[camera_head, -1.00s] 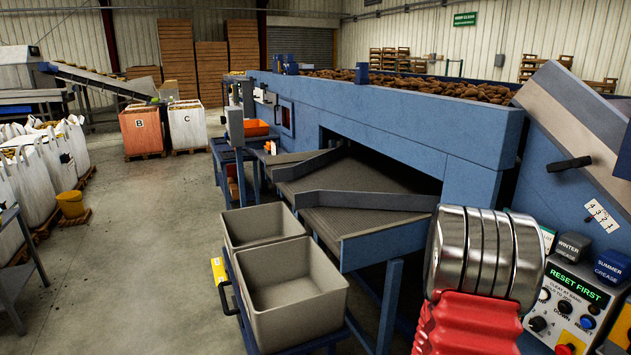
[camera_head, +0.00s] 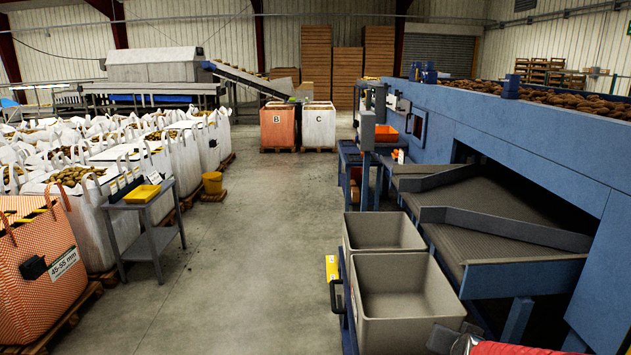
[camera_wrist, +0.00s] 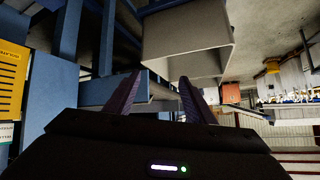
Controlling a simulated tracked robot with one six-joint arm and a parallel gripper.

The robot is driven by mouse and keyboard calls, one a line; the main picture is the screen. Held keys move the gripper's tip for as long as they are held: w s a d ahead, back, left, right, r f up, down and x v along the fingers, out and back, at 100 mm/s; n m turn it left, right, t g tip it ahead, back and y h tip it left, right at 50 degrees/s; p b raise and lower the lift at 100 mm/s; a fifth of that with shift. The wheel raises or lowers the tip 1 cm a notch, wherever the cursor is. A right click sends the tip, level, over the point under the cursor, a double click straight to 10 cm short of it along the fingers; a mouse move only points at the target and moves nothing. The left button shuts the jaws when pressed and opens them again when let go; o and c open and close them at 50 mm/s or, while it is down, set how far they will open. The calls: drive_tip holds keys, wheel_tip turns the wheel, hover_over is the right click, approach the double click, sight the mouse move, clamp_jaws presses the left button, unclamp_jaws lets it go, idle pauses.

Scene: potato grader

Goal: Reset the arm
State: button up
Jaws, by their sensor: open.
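My gripper (camera_wrist: 160,77) shows in the wrist view with its two dark fingers apart and nothing between them. Beyond the fingers, the wrist view shows a grey bin (camera_wrist: 187,35) and blue frame parts, with the scene turned upside down. In the head view only a piece of my arm shows at the bottom right edge, with a red sleeve and a metal part. The gripper itself is outside the head view.
Two grey bins (camera_head: 408,285) stand on a trolley beside the blue grader (camera_head: 540,140) and its sloping chute (camera_head: 478,222). A small grey table with a yellow tray (camera_head: 142,194) and white potato bags (camera_head: 120,235) stand left. The concrete aisle (camera_head: 255,240) between is clear.

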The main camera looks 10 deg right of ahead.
drive_tip(key=s+a+r+n+g+y, duration=0.1)
drive_tip(key=s+a+r+n+y, duration=0.1)
drive_tip(key=a, duration=0.4)
drive_tip(key=s+a+r+n+y, duration=0.1)
drive_tip(key=s+a+r+n, duration=0.15)
drive_tip(key=a, duration=0.45)
drive_tip(key=s+a+r+n+g, duration=0.1)
drive_tip(key=s+a, duration=0.2)
drive_tip(key=s, duration=0.3)
drive_tip(key=s+a+r+n+g+y, duration=0.1)
drive_tip(key=s+a+g, duration=0.1)
drive_tip(key=s, duration=0.4)
drive_tip(key=shift+s+a+r+n, duration=0.15)
drive_tip(key=shift+a+r+n, duration=0.2)
drive_tip(key=shift+a, duration=0.45)
